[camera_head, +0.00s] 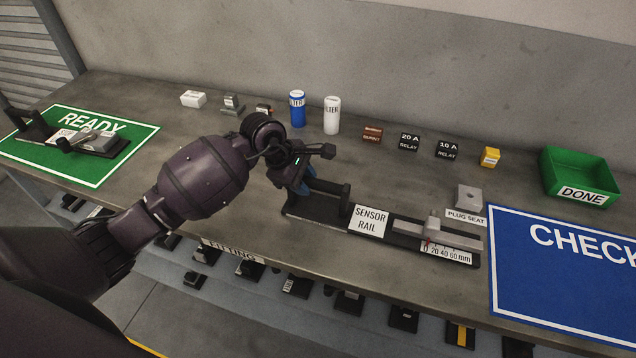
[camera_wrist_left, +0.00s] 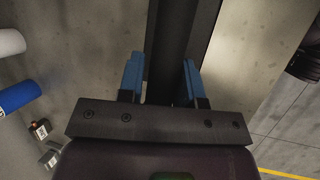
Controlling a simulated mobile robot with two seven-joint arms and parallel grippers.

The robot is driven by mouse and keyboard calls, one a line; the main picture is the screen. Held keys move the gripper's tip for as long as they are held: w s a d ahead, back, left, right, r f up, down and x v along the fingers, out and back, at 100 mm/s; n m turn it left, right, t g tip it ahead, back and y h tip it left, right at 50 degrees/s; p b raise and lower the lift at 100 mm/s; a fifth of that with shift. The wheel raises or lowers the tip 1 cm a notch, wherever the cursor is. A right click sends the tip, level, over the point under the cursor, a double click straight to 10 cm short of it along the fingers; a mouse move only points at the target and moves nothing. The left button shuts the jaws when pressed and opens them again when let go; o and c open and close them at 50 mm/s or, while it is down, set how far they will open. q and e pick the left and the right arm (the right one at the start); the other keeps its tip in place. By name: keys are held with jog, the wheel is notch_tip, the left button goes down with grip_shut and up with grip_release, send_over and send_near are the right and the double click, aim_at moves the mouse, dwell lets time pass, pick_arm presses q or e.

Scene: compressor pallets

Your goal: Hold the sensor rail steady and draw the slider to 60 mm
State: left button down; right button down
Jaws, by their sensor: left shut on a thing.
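The sensor rail (camera_head: 335,218) is a long black base lying on the bench, with a white "SENSOR RAIL" label and a raised black bar handle (camera_head: 330,190) at its left end. My left gripper (camera_head: 305,183) is at that handle, shut on it. In the left wrist view the blue fingers (camera_wrist_left: 162,82) stand either side of a dark bar. The grey slider (camera_head: 433,229) sits on the rail's right part. Its red pointer is near the low end of the scale (camera_head: 446,254), marked 0 20 40 60 mm. My right gripper is not in view.
A plug seat (camera_head: 468,196) stands behind the rail's right end. The blue CHECK mat (camera_head: 570,275) lies just right of the rail. A green DONE bin (camera_head: 577,160), relays and two cylinders stand at the back. A green READY mat (camera_head: 120,160) lies far left.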

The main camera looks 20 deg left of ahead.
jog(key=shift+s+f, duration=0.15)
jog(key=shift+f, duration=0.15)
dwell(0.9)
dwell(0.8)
